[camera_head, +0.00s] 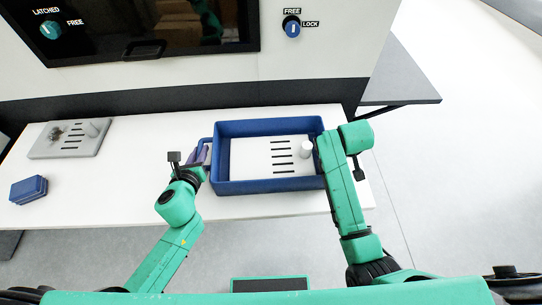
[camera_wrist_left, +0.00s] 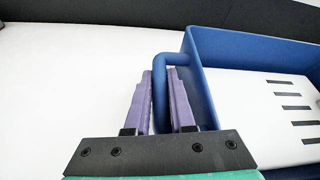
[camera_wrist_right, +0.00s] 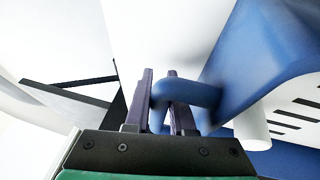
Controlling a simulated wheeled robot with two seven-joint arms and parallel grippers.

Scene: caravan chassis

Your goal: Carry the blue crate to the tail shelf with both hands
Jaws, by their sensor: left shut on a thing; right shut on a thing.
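The blue crate (camera_head: 268,187) stands on the white table in the head view, with a white slotted panel (camera_head: 256,158) and a small white cylinder (camera_head: 306,149) inside it. My left gripper (camera_head: 203,155) is at the crate's left handle; in the left wrist view its purple fingers (camera_wrist_left: 160,100) are shut around the blue handle (camera_wrist_left: 160,85). My right gripper is hidden behind its own arm in the head view; in the right wrist view its fingers (camera_wrist_right: 165,105) are shut on the crate's right handle (camera_wrist_right: 190,92). The grey shelf (camera_head: 400,85) juts out at the right, past the table's end.
Floor at the right is clear.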

